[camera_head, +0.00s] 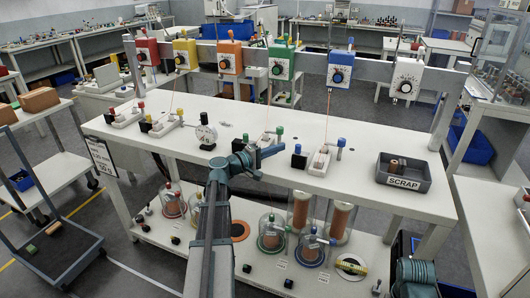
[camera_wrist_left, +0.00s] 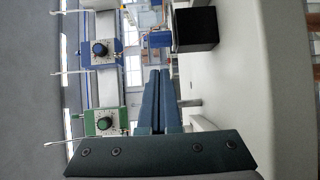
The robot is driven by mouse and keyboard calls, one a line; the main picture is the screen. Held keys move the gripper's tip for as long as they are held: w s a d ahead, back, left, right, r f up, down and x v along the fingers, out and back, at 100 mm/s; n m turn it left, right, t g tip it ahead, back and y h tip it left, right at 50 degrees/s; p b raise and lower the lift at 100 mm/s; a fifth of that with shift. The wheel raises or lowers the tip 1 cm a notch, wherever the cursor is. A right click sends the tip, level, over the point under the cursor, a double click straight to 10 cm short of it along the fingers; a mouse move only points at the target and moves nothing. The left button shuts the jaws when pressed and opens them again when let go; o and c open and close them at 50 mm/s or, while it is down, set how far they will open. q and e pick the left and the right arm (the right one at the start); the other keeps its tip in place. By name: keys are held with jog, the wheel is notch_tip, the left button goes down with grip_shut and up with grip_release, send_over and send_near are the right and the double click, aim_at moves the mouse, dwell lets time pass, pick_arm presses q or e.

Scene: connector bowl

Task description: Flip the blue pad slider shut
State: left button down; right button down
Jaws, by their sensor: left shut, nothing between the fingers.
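The blue pad (camera_head: 320,160) is a white block on the white table, with a blue-topped lever (camera_head: 341,144) standing up at its right end. A black post with a blue cap (camera_head: 298,155) stands just left of it. My left gripper (camera_head: 283,147) is shut and empty, just above the table, left of and apart from the post and pad. In the left wrist view its closed fingers (camera_wrist_left: 159,75) point toward a black block (camera_wrist_left: 195,28) and a blue part (camera_wrist_left: 158,38). How far the slider is open is too small to tell. My right gripper is not in view.
A blue dial box (camera_head: 340,70) hangs on the rail behind, beside a green one (camera_head: 281,63). The green pad (camera_head: 270,138) lies behind my left gripper. A grey scrap tray (camera_head: 428,180) stands at the right. The table between pad and tray is clear.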

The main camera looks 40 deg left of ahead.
pick_arm(q)
jog(key=shift+w+d, duration=0.25)
jog(key=shift+d, duration=0.4)
jog(key=shift+w+d, duration=0.2)
jog(key=shift+d, duration=0.45)
jog(key=d, duration=0.2)
jog(key=w+d, duration=0.1)
jog(key=d, duration=0.1)
jog(key=shift+d, duration=0.1)
